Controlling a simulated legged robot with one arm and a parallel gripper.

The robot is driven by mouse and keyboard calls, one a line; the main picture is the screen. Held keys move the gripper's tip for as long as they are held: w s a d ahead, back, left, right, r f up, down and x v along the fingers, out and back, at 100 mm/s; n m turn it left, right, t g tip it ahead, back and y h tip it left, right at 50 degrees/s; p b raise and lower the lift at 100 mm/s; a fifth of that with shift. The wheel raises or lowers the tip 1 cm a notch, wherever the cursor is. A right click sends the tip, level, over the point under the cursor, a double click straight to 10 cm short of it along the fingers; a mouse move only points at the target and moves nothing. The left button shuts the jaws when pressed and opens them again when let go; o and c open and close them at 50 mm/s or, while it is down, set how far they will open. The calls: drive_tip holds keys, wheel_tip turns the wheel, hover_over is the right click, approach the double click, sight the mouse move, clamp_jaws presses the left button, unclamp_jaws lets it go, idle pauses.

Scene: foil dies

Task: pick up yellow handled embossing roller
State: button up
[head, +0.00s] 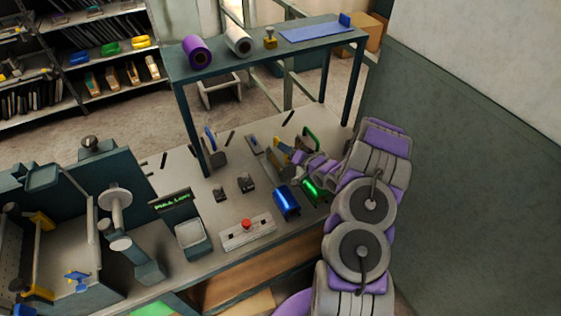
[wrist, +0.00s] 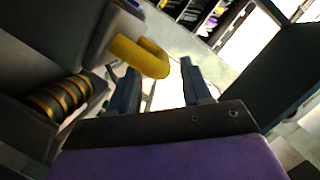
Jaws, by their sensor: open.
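The yellow handled embossing roller (head: 279,146) is on the workbench in the head view, partly hidden by my gripper (head: 296,158). In the wrist view, its curved yellow handle (wrist: 140,56) is close up, at the upper left of my gripper (wrist: 160,80). The handle joins a grey body. My two dark fingers are apart, with no object visible between them. The handle is by the left finger; I cannot tell whether they touch. A dark cylinder with gold bands (wrist: 58,97) is at the left; its link to the roller is unclear.
A green handled tool (head: 310,138) and a blue handled tool (head: 211,137) stand on the workbench (head: 222,215). A blue roll (head: 287,203) and a green roll (head: 315,190) lie in front of my gripper. A raised shelf (head: 262,55) spans the back.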

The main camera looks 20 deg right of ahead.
drive_tip(key=x, duration=0.2)
drive_tip(key=b+x, duration=0.1)
drive_tip(key=shift+w+d+f, duration=0.15)
drive_tip(key=shift+w+d, duration=0.1)
drive_tip(key=shift+w+a, duration=0.15)
drive_tip(key=shift+a, duration=0.6)
drive_tip(key=shift+d, duration=0.55)
drive_tip(key=c, duration=0.6)
drive_tip(key=shift+a, duration=0.2)
clamp_jaws()
drive_tip(key=shift+a, duration=0.15)
drive_tip(key=shift+f, duration=0.1)
